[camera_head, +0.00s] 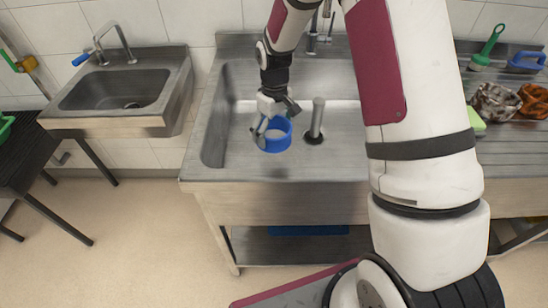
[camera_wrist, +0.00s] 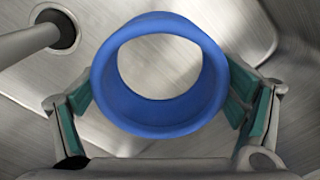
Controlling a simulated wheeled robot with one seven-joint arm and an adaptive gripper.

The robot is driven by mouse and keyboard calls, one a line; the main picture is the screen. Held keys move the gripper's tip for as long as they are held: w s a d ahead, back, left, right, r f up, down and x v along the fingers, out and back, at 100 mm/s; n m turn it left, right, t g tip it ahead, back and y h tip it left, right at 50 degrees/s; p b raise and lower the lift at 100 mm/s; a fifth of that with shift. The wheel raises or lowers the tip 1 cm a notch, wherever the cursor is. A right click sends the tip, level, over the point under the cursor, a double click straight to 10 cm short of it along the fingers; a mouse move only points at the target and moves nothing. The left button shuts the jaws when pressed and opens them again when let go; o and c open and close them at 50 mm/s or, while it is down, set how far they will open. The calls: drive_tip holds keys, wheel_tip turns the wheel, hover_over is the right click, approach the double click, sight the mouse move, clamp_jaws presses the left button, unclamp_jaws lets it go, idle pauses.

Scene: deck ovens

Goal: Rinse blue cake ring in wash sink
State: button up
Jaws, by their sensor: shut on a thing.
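The blue cake ring (camera_head: 275,135) is in the large wash sink (camera_head: 214,140), in the left part of its basin. My gripper (camera_head: 270,125) is shut on the ring. In the wrist view the ring (camera_wrist: 160,128) sits between the green-padded fingers (camera_wrist: 160,103), one on each side, with its opening facing the camera. The metal basin shows through the ring. I cannot tell whether the ring touches the sink floor. A standing metal pipe (camera_head: 316,120) rises from the basin just right of the ring. It also shows at the top left of the wrist view (camera_wrist: 30,42).
A small hand sink (camera_head: 180,85) is on the left wall. Right of my arm, the drainboard (camera_head: 510,148) holds a green brush (camera_head: 488,45), a blue-handled brush (camera_head: 526,62) and crumpled cloths (camera_head: 495,102). A tap (camera_head: 312,42) stands behind the basin. A dark table (camera_head: 40,150) stands at far left.

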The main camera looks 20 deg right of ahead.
wheel_tip(320, 180, up, 13)
drive_tip(key=p, duration=0.4)
drive_tip(key=shift+f+p, duration=0.2)
drive_tip(key=shift+p, duration=0.1)
idle(0.6)
idle(2.0)
drive_tip(key=shift+r+p, duration=0.55)
drive_tip(key=shift+r, duration=1.45)
